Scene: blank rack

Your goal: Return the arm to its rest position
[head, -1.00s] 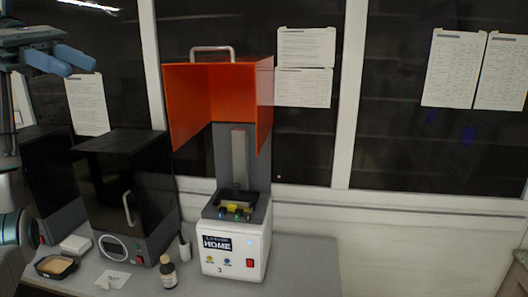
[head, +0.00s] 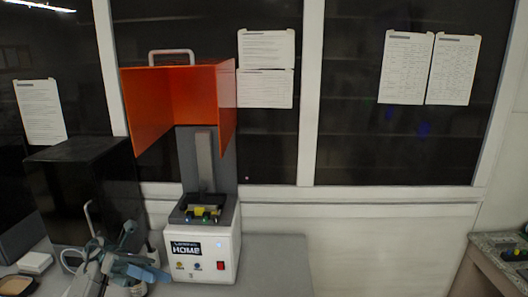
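My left gripper (head: 142,256) is low in the head view, in front of the dark box and left of the white machine. Its blue-grey fingers look spread apart, with nothing visible between them. It hides most of the small bottle and cards on the bench there. My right gripper is not in view.
The white machine marked HOME (head: 207,257) stands on the grey bench (head: 275,262), its orange hood (head: 178,95) raised. A black box (head: 75,185) is at left, with a small white box (head: 35,262) and a dark tray (head: 16,286). Another counter (head: 495,250) is at far right.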

